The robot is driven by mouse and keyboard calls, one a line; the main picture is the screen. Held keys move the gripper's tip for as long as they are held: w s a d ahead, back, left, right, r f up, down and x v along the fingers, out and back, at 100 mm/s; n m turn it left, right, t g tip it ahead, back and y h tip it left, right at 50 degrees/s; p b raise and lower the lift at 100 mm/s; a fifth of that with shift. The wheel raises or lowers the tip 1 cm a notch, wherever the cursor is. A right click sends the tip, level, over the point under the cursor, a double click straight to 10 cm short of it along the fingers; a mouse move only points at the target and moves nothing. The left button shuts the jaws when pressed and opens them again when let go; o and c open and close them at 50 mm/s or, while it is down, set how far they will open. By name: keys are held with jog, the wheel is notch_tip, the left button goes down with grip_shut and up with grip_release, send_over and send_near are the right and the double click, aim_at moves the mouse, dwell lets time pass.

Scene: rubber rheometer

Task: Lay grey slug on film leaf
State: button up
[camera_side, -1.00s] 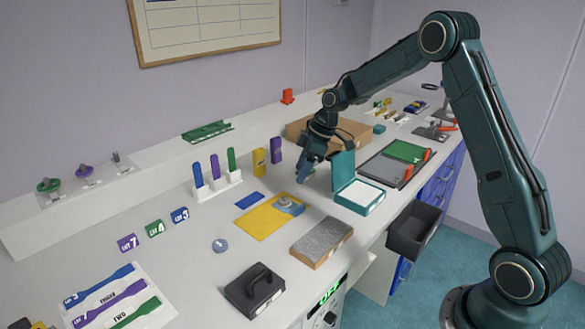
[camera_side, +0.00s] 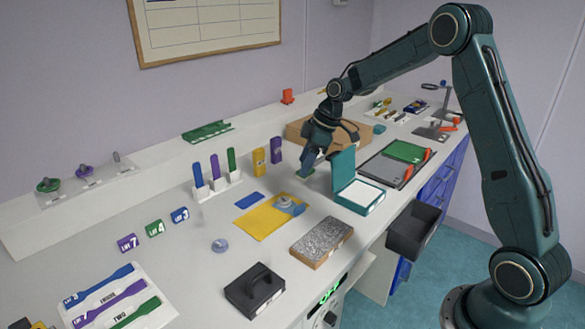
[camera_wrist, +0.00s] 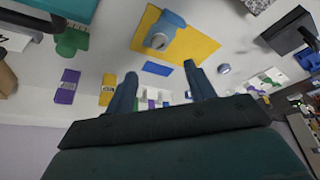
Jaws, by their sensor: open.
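A yellow sheet (camera_side: 262,222) lies flat on the bench, and it also shows in the wrist view (camera_wrist: 200,45). On its far right part lies a blue piece (camera_wrist: 172,21) with a small grey round piece (camera_wrist: 158,41) on it. Another grey disc (camera_side: 219,245) lies apart on the bench; it also shows in the wrist view (camera_wrist: 224,69). I cannot tell which is the slug, or whether the yellow sheet is the film leaf. My gripper (camera_side: 307,168) is open and empty behind the yellow sheet, and its two fingers (camera_wrist: 160,88) stand apart in the wrist view.
A green piece (camera_wrist: 72,40) is close to my gripper, beside an open teal box (camera_side: 359,197). A blue patch (camera_side: 249,200) lies behind the yellow sheet. A speckled block (camera_side: 321,244) and a black handled block (camera_side: 254,290) stand in front. Upright coloured tabs (camera_side: 215,167) stand left.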

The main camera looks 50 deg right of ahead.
jog(key=s+a+r+m+h, duration=0.1)
jog(key=s+a+r+m, duration=0.1)
jog(key=s+a+r, duration=0.35)
jog(key=s+a+r+m+h, duration=0.1)
jog(key=s+a+r, duration=0.1)
jog(key=s+r, duration=0.6)
jog(key=s+a+m+t, duration=0.2)
jog(key=s+m, duration=0.3)
jog(key=s, duration=1.5)
jog(key=shift+a+h, duration=0.4)
jog(key=shift+a, duration=0.25)
